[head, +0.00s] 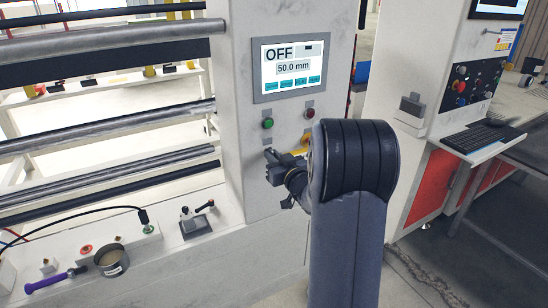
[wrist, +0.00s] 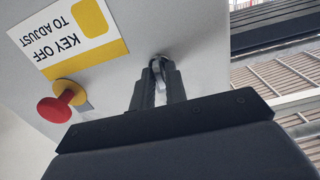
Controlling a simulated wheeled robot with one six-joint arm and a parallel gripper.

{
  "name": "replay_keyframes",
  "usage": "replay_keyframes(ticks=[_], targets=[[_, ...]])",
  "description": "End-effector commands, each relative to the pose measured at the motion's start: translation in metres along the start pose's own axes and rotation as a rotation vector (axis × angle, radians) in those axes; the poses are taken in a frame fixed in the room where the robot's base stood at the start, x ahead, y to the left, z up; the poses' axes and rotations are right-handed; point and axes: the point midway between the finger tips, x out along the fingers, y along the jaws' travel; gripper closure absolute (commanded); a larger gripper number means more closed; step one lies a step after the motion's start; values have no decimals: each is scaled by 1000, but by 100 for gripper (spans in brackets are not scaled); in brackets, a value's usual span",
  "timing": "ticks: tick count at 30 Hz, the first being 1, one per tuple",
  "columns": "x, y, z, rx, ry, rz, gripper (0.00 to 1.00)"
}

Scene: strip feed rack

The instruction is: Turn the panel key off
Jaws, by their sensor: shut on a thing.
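The panel key (wrist: 157,62) is a small grey metal piece on the pale panel face, seen in the wrist view. My gripper (wrist: 159,75) is shut on it, with one dark finger on each side. Most of the key is hidden between the fingers, so its exact angle is hard to tell. In the head view my gripper (head: 268,157) is against the lower front of the white panel (head: 237,90), and the key is not clear there. The screen (head: 290,68) reads "OFF" and "50.0 mm".
A red mushroom button (wrist: 55,108) on a yellow base stands left of my fingers, below a "KEY OFF TO ADJUST" label (wrist: 85,30). A green button (head: 267,123) sits above my gripper.

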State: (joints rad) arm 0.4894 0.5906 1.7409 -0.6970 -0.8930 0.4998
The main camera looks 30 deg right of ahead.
Motion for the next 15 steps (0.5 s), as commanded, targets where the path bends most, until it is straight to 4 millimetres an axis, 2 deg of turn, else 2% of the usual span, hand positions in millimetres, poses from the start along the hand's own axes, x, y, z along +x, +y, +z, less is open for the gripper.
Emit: replay_keyframes(ticks=[5, 6, 11, 15], targets=[[0, 0, 2, 1, -3, 0, 100], [0, 0, 2, 0, -3, 0, 84], [0, 0, 1, 0, -2, 0, 71], [0, 0, 0, -1, -1, 0, 71]])
